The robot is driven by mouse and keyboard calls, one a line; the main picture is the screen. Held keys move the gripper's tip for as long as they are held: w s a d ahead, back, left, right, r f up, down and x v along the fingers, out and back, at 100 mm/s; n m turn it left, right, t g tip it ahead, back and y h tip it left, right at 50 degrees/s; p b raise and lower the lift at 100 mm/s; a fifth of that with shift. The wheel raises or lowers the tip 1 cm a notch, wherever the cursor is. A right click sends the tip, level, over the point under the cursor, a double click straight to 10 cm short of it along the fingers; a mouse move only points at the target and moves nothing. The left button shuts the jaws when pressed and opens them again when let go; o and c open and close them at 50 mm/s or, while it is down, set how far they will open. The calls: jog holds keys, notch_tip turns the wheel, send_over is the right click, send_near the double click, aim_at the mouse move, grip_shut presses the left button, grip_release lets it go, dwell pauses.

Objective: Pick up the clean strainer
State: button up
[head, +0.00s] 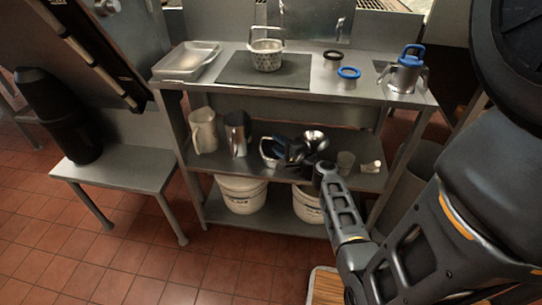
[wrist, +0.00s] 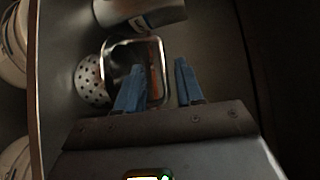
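A perforated metal strainer (head: 270,152) is on the middle shelf, partly hidden behind my gripper (head: 286,148). In the wrist view its holed bowl (wrist: 90,82) is at left, with a squarish wire handle extending right. My gripper also shows in the wrist view (wrist: 160,82); its blue fingers are apart, with part of the handle loop visible between and beyond them. I cannot tell whether the fingers touch it. A second strainer basket (head: 267,56) with an upright handle stands on the top shelf. Which strainer is clean is unclear.
A metal pitcher (head: 237,134) and a pale jug (head: 202,131) stand left of my gripper. A metal bowl-like item (head: 314,139) and a small cup (head: 345,161) are to the right. The top shelf (head: 335,95) is above; white buckets (head: 241,194) are below.

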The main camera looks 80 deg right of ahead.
jog(key=shift+x, duration=2.3)
jog(key=shift+c, duration=0.5)
grip_shut()
jog(key=shift+r, duration=0.1)
